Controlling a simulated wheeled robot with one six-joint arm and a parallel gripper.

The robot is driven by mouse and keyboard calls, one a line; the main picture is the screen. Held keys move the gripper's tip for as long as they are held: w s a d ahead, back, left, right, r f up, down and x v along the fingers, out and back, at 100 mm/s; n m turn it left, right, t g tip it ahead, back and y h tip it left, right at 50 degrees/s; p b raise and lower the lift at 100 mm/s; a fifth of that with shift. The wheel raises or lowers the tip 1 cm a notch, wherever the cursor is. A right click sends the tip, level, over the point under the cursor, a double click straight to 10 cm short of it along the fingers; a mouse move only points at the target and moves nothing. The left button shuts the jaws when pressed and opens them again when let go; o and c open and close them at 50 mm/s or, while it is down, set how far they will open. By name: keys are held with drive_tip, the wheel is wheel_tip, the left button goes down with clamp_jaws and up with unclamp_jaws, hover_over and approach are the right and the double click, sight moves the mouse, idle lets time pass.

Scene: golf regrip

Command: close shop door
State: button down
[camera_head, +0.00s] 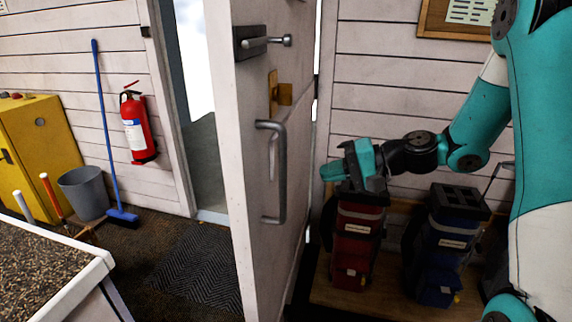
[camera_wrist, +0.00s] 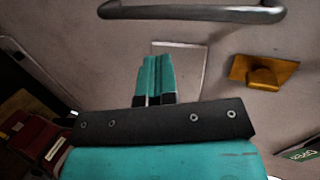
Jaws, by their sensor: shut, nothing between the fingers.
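The shop door (camera_head: 251,240) stands open into the room, its white face seen at a steep angle in the head view. It carries a grey pull handle (camera_head: 281,172), a brass latch (camera_head: 285,94) and a door closer fitting (camera_head: 262,41) near the top. My gripper (camera_head: 328,172) is to the right of the door, above the red golf bag (camera_head: 358,226). In the wrist view my gripper (camera_wrist: 156,80) is shut and empty, pointing at the door face (camera_wrist: 90,60). The handle (camera_wrist: 195,12) crosses the top there, and the brass latch (camera_wrist: 262,74) is at the right.
A blue golf bag (camera_head: 446,250) stands beside the red one on a wooden platform (camera_head: 385,308). Left of the doorway are a fire extinguisher (camera_head: 137,124), a blue broom (camera_head: 106,130), a grey bin (camera_head: 84,192) and a yellow cabinet (camera_head: 45,135). A dark mat (camera_head: 200,266) lies before the doorway.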

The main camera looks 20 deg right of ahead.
drive_tip(key=d+m, duration=0.1)
drive_tip(key=d, duration=0.1)
drive_tip(key=t+p, duration=0.1)
drive_tip(key=p, duration=0.3)
approach(266, 175)
drive_tip(key=x, duration=0.7)
drive_tip(key=shift+a, duration=0.2)
